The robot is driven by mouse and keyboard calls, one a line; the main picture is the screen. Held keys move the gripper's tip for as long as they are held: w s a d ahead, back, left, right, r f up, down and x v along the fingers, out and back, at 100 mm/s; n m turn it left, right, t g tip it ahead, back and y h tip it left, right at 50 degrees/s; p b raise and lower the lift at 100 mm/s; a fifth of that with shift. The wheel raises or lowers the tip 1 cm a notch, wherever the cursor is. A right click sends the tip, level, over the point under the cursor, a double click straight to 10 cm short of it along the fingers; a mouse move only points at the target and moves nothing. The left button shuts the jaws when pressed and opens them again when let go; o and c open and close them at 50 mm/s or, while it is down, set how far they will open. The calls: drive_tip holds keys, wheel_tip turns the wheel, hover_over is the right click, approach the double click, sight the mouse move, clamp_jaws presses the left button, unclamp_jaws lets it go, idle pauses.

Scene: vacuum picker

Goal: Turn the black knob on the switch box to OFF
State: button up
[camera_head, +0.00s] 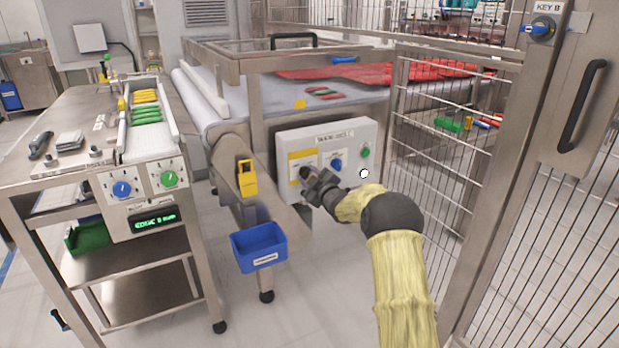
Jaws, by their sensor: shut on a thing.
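The switch box (345,135) is a light grey panel on the front of the conveyor machine. It carries a yellow plate (303,154) at its left, a blue knob (336,164) in the middle and a green button (365,152) at the right. My gripper (309,177) is at the lower left of the box, in front of the yellow plate, shut on the black knob there. The knob is mostly hidden by my gripper, so its pointing direction cannot be told.
A blue bin (259,246) hangs below left of the box, under a yellow device (246,178). A steel bench (65,110) with blue and green controls stands at the left. A wire mesh gate (440,150) stands close at the right of my arm.

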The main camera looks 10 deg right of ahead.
drive_tip(key=shift+f+n+b, duration=0.1)
drive_tip(key=shift+n+b, duration=0.25)
drive_tip(key=shift+n, duration=0.05)
drive_tip(key=n+b, duration=0.2)
drive_tip(key=n, duration=0.1)
drive_tip(key=shift+a+f+b, duration=0.1)
drive_tip(key=shift+b, duration=0.3)
drive_tip(key=n+b, duration=0.4)
drive_tip(key=n, duration=0.1)
drive_tip(key=shift+f+n, duration=0.1)
drive_tip(key=shift+n, duration=0.3)
drive_tip(key=n+b, duration=0.4)
drive_tip(key=shift+n, duration=0.3)
drive_tip(key=shift+n+b, duration=1.7)
drive_tip(key=shift+n, duration=0.2)
drive_tip(key=shift+r, duration=0.2)
drive_tip(key=o, duration=1)
drive_tip(key=shift+r, duration=0.1)
